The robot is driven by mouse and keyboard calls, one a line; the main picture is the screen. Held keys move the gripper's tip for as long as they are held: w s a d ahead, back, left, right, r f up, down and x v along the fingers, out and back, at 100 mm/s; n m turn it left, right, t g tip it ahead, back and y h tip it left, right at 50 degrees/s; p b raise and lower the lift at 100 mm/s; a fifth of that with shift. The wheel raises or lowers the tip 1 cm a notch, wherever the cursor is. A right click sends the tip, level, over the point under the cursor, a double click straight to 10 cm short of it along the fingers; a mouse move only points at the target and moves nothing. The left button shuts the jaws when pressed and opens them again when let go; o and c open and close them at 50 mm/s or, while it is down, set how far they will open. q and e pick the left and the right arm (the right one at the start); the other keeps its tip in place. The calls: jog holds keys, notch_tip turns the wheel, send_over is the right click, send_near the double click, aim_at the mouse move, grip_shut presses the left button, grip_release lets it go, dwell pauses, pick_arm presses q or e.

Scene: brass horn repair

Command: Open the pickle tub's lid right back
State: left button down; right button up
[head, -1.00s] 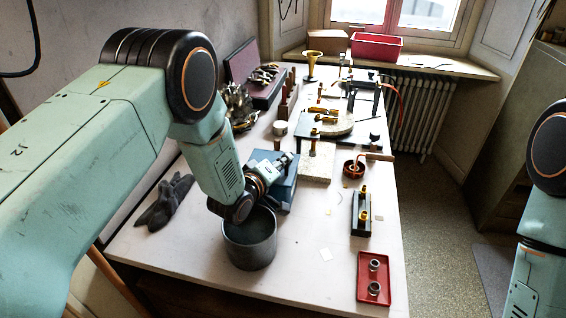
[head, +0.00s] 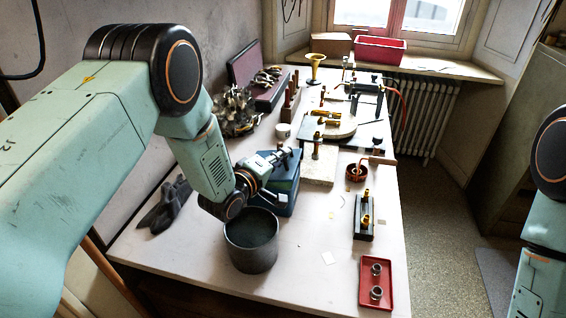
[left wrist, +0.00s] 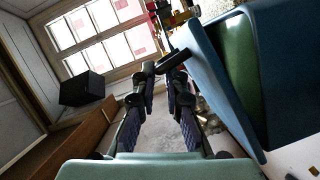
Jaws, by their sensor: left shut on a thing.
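The pickle tub (head: 291,200) is a blue box on the bench, behind a grey round pot. Its blue lid (left wrist: 208,85) is tilted up, and a green gap shows between lid and box in the left wrist view. My left gripper (head: 286,156) is over the tub's top. In the left wrist view its fingers (left wrist: 165,75) are shut on the lid's dark handle (left wrist: 174,60). My arm hides part of the tub and lid in the head view. My right gripper is out of view.
The grey pot (head: 251,254) stands close in front of the tub, under my left wrist. A dark glove (head: 165,205) lies left. A pale block (head: 318,172), a coil (head: 356,173) and a red tray (head: 376,302) are to the right.

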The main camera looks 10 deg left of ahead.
pick_arm(q)
jog(key=a+r+n+t+b, duration=0.3)
jog(key=a+n+b, duration=0.7)
jog(key=a, duration=0.7)
jog(key=shift+n+t, duration=0.6)
jog(key=shift+n, duration=0.4)
jog(key=c, duration=1.4)
grip_release()
jog(key=shift+c, duration=0.2)
